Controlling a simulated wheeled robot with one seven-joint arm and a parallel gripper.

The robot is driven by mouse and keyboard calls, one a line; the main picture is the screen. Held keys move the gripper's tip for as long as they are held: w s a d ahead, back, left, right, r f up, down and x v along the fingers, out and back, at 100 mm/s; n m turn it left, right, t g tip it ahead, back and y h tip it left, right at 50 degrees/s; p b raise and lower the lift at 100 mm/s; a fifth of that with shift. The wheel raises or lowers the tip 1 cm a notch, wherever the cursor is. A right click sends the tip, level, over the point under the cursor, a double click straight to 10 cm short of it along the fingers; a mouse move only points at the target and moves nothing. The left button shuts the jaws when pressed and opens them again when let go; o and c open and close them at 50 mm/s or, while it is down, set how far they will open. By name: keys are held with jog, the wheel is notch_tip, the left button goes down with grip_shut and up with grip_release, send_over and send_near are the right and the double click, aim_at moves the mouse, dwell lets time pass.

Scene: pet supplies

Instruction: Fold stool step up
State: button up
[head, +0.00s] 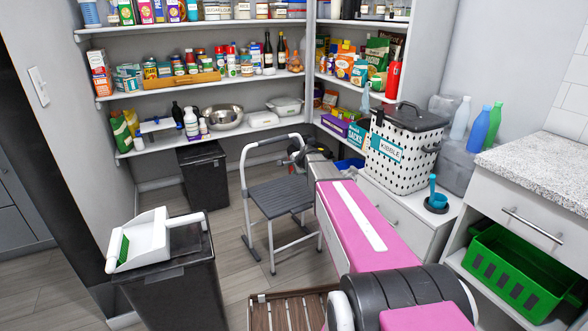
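The folding step stool (278,198) stands on the wood floor at the middle of the head view. It has a dark grey ribbed step, lying about flat, and a pale metal frame with a tall back hoop. Its legs are spread apart. My pink arm reaches in from the bottom right and covers part of the stool's right side. My gripper (296,152) is at the arm's far end, by the right upright of the hoop and above the step. It is small and partly hidden by my wrist, so I cannot tell whether its fingers touch the frame or are open.
A dark bin (203,174) stands behind left of the stool. Another bin (178,296), with a white dustpan (142,240) on top, is nearer left. A slatted wooden piece (290,311) lies in front. A white cabinet with a kibble bin (401,152) is right. Floor left of the stool is clear.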

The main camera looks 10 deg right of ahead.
grip_shut()
dwell(0.3)
dwell(0.8)
jog(key=shift+o, duration=1.6)
grip_release()
jog(key=v, duration=1)
jog(key=shift+s+r, duration=0.25)
jog(key=shift+s, duration=0.1)
jog(key=shift+d, duration=0.1)
